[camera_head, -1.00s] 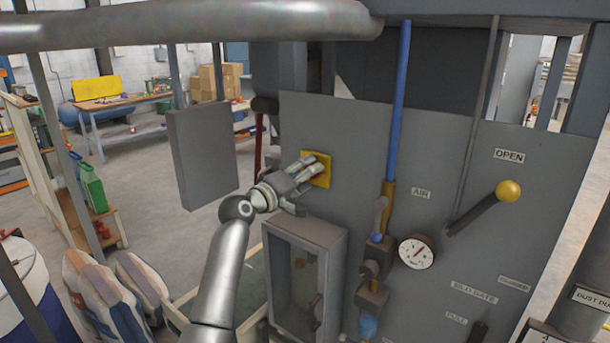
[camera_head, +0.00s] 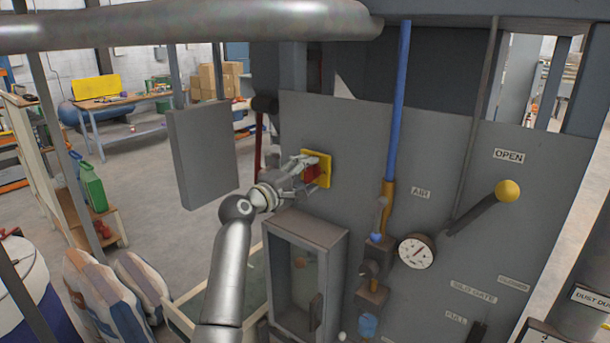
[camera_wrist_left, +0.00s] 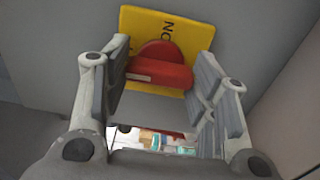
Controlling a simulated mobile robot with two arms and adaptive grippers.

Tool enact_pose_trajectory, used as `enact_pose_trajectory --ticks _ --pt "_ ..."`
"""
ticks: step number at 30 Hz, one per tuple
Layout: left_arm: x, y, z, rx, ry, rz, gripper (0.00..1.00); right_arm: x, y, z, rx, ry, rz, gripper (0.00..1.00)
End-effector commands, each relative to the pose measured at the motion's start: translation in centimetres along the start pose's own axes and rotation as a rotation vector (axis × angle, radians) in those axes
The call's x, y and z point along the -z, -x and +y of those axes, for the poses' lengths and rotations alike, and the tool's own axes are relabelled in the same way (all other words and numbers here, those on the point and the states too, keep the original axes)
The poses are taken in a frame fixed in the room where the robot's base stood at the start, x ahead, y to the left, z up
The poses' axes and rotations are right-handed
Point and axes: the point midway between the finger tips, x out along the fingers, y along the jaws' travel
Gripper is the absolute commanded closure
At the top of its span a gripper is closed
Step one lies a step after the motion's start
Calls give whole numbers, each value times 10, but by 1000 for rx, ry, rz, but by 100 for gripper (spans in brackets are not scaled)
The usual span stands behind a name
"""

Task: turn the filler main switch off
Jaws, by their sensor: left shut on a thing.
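The filler main switch is a red rotary knob (camera_head: 312,173) on a yellow plate (camera_head: 326,169), fixed to the grey panel left of the blue pipe. In the left wrist view, the red knob (camera_wrist_left: 160,68) has a raised bar lying nearly level, slightly tilted. The yellow plate (camera_wrist_left: 190,35) behind it shows part of the word "ON". My left gripper (camera_head: 309,171) is at the switch, with its fingers on either side of the knob, shut on it. In the left wrist view, the fingers (camera_wrist_left: 163,82) stand left and right of the bar. The right gripper is not in view.
A grey box (camera_head: 203,155) stands left of my left arm. A small cabinet (camera_head: 305,270) is below the switch. An air gauge (camera_head: 416,251) and a yellow-knobbed lever (camera_head: 508,191) are on the panel to the right. A thick horizontal bar (camera_head: 190,24) crosses the top.

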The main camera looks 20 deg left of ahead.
Motion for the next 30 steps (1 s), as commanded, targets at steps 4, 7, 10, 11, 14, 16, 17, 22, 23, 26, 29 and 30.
enact_pose_trajectory --ticks 4,7,10,11,14,16,17,22,23,26,29,30 --pt "0 0 -2 2 8 0 70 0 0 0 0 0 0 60" --pt "0 0 -2 2 8 0 70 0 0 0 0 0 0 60" --pt "0 0 -2 2 9 -1 70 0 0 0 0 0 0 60" --pt "0 0 -2 2 9 -1 70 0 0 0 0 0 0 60" --pt "0 0 -1 2 8 -1 34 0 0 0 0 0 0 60" --pt "0 0 -1 2 7 0 25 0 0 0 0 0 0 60" --pt "0 0 -1 2 7 0 25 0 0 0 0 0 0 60" --pt "0 0 0 1 6 0 25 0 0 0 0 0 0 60" --pt "0 0 0 1 6 0 25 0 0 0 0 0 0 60" --pt "0 1 0 0 5 0 25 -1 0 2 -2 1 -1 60" --pt "0 4 -1 1 5 0 25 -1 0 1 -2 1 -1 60" --pt "0 7 -1 1 5 0 25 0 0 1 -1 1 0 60"
